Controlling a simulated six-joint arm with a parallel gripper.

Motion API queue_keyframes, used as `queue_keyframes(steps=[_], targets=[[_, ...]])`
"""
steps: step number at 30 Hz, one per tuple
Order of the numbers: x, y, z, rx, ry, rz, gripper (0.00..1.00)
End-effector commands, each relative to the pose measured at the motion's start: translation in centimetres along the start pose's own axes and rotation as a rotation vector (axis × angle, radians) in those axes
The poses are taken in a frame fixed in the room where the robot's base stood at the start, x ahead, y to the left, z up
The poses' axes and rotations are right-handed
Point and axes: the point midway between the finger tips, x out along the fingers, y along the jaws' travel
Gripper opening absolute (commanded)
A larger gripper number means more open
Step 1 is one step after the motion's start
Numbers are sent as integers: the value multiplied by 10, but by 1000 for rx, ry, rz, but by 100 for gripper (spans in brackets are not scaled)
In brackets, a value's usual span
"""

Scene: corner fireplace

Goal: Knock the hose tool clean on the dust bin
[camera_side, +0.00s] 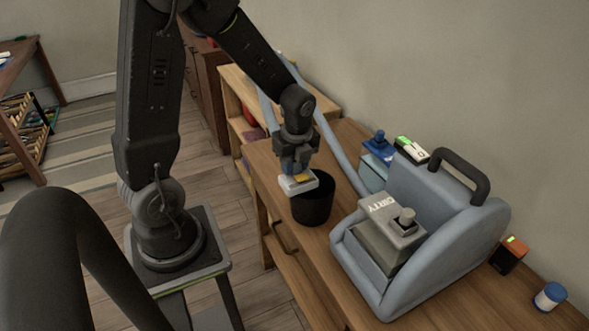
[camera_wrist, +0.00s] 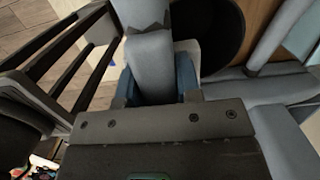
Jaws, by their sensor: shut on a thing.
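The tool covers part of the bin's opening, and the inside is too dark to read.
A blue-grey cleaning machine (camera_side: 460,235) with a tank marked DIRTY (camera_side: 385,235) stands right of the bin. Its pale hose (camera_side: 340,158) runs behind the bin. Some bench in front of the bin is bare.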

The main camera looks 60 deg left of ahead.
Motion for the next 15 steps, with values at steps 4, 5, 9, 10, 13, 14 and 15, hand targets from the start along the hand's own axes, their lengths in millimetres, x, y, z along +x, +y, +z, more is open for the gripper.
queue_keyframes(steps=[4, 5, 9, 10, 13, 14, 15], targets=[[18, 1, -2, 1, 1, 5, 0], [24, 1, -3, 1, 2, 6, 0], [17, 0, -2, 0, -1, -1, 0], [16, 0, -2, -1, -1, -2, 0], [9, -1, -1, -1, -2, -4, 0], [6, -1, 0, -1, -2, -3, 0], [3, -1, 0, -1, -1, -3, 0]])
